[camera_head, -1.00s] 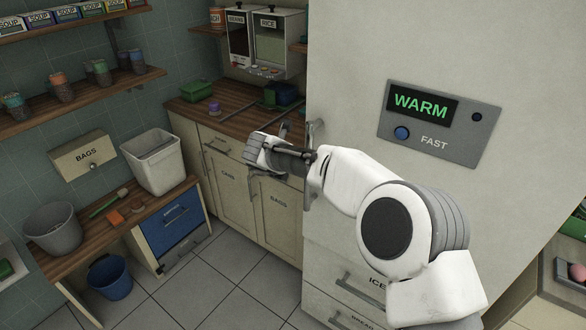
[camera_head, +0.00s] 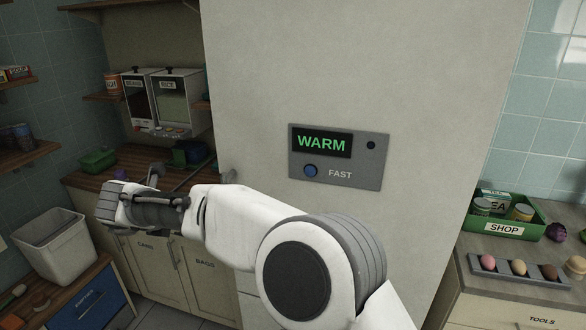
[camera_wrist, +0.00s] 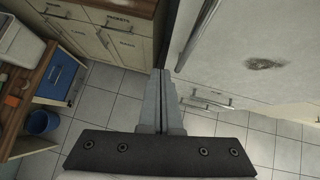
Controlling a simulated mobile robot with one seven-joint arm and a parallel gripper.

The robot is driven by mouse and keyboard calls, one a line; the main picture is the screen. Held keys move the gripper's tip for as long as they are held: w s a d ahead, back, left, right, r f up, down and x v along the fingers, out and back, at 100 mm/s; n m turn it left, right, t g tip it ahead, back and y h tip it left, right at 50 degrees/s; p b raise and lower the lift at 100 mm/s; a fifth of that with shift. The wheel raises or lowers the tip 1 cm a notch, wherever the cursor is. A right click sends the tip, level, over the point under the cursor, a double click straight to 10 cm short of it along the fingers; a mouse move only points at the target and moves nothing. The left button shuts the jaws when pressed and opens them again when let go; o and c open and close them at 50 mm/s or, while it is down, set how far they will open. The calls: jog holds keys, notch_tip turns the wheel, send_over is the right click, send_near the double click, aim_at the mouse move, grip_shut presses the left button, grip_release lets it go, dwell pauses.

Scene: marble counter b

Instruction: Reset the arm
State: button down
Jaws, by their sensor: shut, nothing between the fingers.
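My white arm reaches leftward across the front of the big pale fridge (camera_head: 400,60) in the head view. In the wrist view my gripper (camera_wrist: 167,76) is shut, with its two grey fingers together and nothing between them. It points out over the tiled floor, beside the fridge door and its handle (camera_wrist: 197,35). In the head view the fingers are hard to make out at the arm's end.
A panel (camera_head: 340,158) on the fridge reads WARM. At left are a wooden counter (camera_head: 85,182), cabinets, a white bin (camera_head: 50,245) and a blue drawer (camera_head: 95,305). At right a green SHOP crate (camera_head: 505,225) and an egg rack (camera_head: 520,270) stand on another counter.

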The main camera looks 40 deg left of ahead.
jog(key=n+t+y, duration=0.4)
jog(key=n+y, duration=0.2)
jog(key=n, duration=0.7)
send_near(264, 112)
jog(key=x, duration=0.2)
jog(key=w+d+r+n, duration=0.2)
jog(key=d+r+n, duration=0.15)
jog(key=d, duration=0.35)
jog(key=s+d+f+n+g+h, duration=0.15)
jog(key=d+n, duration=0.25)
jog(key=d, duration=0.5)
jog(key=s+d+f+n+h, duration=0.1)
jog(key=d+f+n, duration=0.2)
jog(key=d, duration=0.6)
jog(key=s+d+f+n+g+h, duration=0.15)
jog(key=d+n, duration=0.25)
jog(key=d, duration=0.6)
jog(key=s+d+f+g+h, duration=0.1)
jog(key=s+d+f+h, duration=0.1)
jog(key=s+d+f, duration=0.2)
jog(key=s+d+f+n+g+h, duration=0.1)
jog(key=s+d+f, duration=0.3)
jog(key=d, duration=0.6)
jog(key=s+d+f+n+g+h, duration=0.1)
jog(key=s+d+f+h, duration=0.2)
jog(key=s+d, duration=0.3)
jog(key=shift+s+d+f, duration=0.25)
jog(key=shift+d+f, duration=0.15)
jog(key=shift+d, duration=0.3)
